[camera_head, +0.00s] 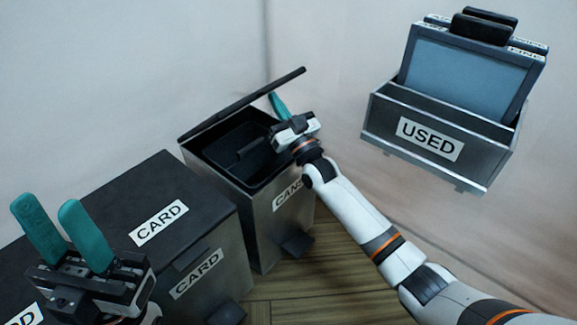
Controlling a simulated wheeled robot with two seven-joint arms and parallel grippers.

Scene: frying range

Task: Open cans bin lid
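The cans bin (262,210) is a grey metal bin labelled CANS, standing against the back wall. Its dark lid (235,107) is raised at the back, tilted up, and the black inside shows. My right gripper (278,105) is at the bin's right rim, with a teal finger just under the right end of the raised lid. I cannot tell whether it touches the lid, and its other finger is hidden. My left gripper (58,225) is open and empty at the lower left, in front of the card bin, with both teal fingers pointing up and apart.
The card bin (125,195), with its lid shut, stands left of the cans bin. A wall holder labelled USED (395,135) with dark-framed panels hangs at the right. A pedal (294,246) juts from the cans bin's front. Wooden floor (320,280) lies in front.

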